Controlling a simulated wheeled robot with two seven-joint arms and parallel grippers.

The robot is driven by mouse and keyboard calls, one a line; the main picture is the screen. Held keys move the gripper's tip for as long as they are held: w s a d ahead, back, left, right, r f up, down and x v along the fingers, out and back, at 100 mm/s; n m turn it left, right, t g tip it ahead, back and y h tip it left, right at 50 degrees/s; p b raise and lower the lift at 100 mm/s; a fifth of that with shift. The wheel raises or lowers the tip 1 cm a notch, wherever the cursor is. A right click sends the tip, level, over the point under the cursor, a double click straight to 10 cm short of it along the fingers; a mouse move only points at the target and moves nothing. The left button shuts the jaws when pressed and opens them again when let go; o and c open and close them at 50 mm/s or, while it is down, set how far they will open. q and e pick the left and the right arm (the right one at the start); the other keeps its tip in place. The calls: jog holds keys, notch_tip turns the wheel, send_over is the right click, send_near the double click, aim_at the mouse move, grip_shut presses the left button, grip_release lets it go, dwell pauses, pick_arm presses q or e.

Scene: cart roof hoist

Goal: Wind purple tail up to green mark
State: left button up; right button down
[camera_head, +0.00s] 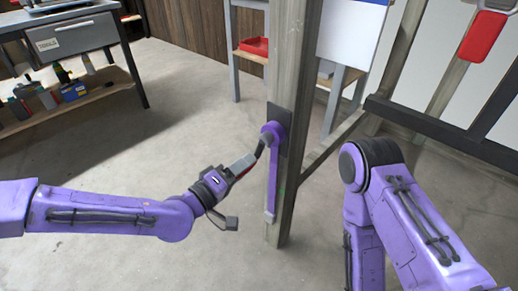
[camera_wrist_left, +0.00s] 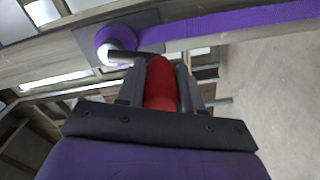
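A purple winch drum (camera_head: 273,130) sits on a dark plate (camera_head: 284,118) on a wooden post (camera_head: 290,60). The purple tail (camera_head: 271,185) hangs from it down the post, its end near the post's foot. In the left wrist view the tail (camera_wrist_left: 240,22) runs right from the drum (camera_wrist_left: 118,40). A faint green mark (camera_head: 282,190) shows on the post beside the tail, above its lower end. My left gripper (camera_head: 244,165) is shut around the crank's red handle (camera_wrist_left: 160,84), left of the post. My right gripper is out of view; only that arm shows.
A grey workbench (camera_head: 75,40) with bottles on its lower shelf stands at the left. A red tray (camera_head: 254,46) lies on a table behind the post. Dark bars (camera_head: 450,138) cross at the right, with a red piece (camera_head: 482,38) above. Open floor lies left of the post.

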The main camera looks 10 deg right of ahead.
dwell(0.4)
pick_arm(q)
jog(key=s+d, duration=0.2)
jog(key=s, duration=0.1)
jog(key=shift+s+d, duration=0.15)
jog(key=shift+d, duration=0.05)
jog(key=shift+s+d+r+p, duration=0.45)
jog(key=shift+s+r+p, duration=0.15)
jog(key=shift+r, duration=0.05)
jog(key=shift+s+d+r+p, duration=0.45)
jog(key=shift+s+r+p, duration=0.15)
